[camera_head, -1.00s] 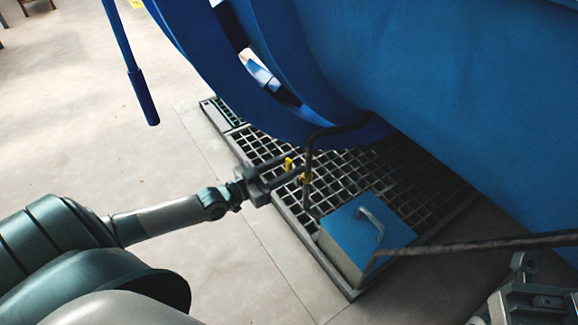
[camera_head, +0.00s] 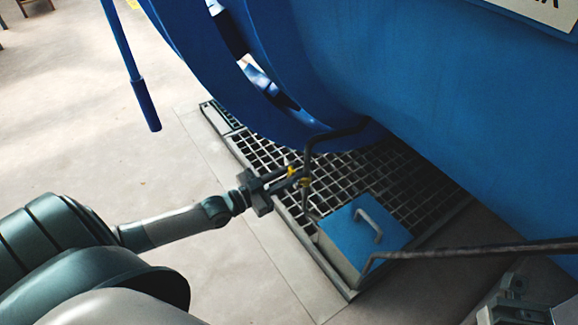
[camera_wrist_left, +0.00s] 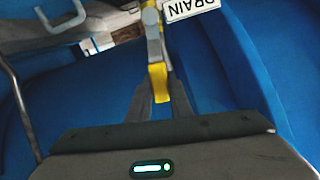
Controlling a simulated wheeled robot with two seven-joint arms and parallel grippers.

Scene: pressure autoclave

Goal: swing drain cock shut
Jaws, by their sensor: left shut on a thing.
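The drain cock's yellow lever (camera_head: 291,171) sits on a dark drain pipe (camera_head: 308,163) below the blue autoclave (camera_head: 420,90). My left gripper (camera_head: 284,177) reaches in from the left and is shut on the lever. In the left wrist view the yellow lever (camera_wrist_left: 159,82) runs up from between the fingertips (camera_wrist_left: 160,95) to the valve body (camera_wrist_left: 150,18). A white label reading "DRAIN" (camera_wrist_left: 190,8) is beside the valve. Part of a second arm's hardware (camera_head: 515,305), which looks like mine, shows at the lower right; its fingers are not visible.
A floor grating (camera_head: 350,168) lies under the autoclave. A blue-lidded box (camera_head: 345,235) with a handle stands on its near end. Another dark pipe (camera_head: 460,250) crosses at the lower right. A blue lever (camera_head: 145,100) hangs at upper left.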

